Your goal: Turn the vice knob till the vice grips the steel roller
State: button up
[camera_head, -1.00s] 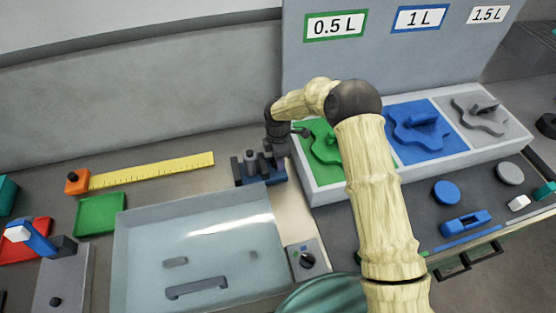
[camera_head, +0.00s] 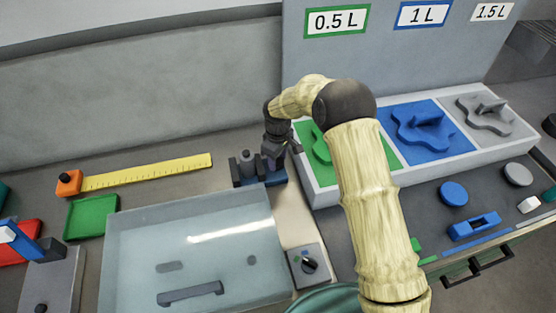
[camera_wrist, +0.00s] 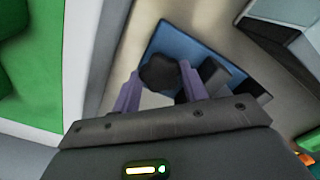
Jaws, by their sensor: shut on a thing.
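The small vice (camera_head: 262,179) stands on the bench behind the clear-lidded basin, with a blue base and dark jaws. The steel roller (camera_head: 247,160) is a grey upright cylinder between the jaws; I cannot tell whether both jaws touch it. My gripper (camera_head: 272,162) is over the right end of the vice. In the wrist view the dark, lobed vice knob (camera_wrist: 160,72) sits between the two purple fingers of my gripper (camera_wrist: 170,82), which is shut on it. The blue base (camera_wrist: 185,38) and dark jaw blocks show beside it; the roller is not clear there.
The basin (camera_head: 125,235) lies in front of the vice. A white tray (camera_head: 325,197) with green, blue and grey sections stands close on the right. A box with a black dial (camera_head: 309,265) is in front. A yellow ruler (camera_head: 150,172) lies at left.

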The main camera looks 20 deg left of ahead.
aim_at(278, 161)
jog(key=shift+m, duration=0.7)
jog(key=shift+r, duration=0.1)
jog(key=o, duration=1)
notch_tip(278, 161, up, 17)
jog(key=shift+r+b, duration=0.15)
jog(key=shift+b, duration=1.1)
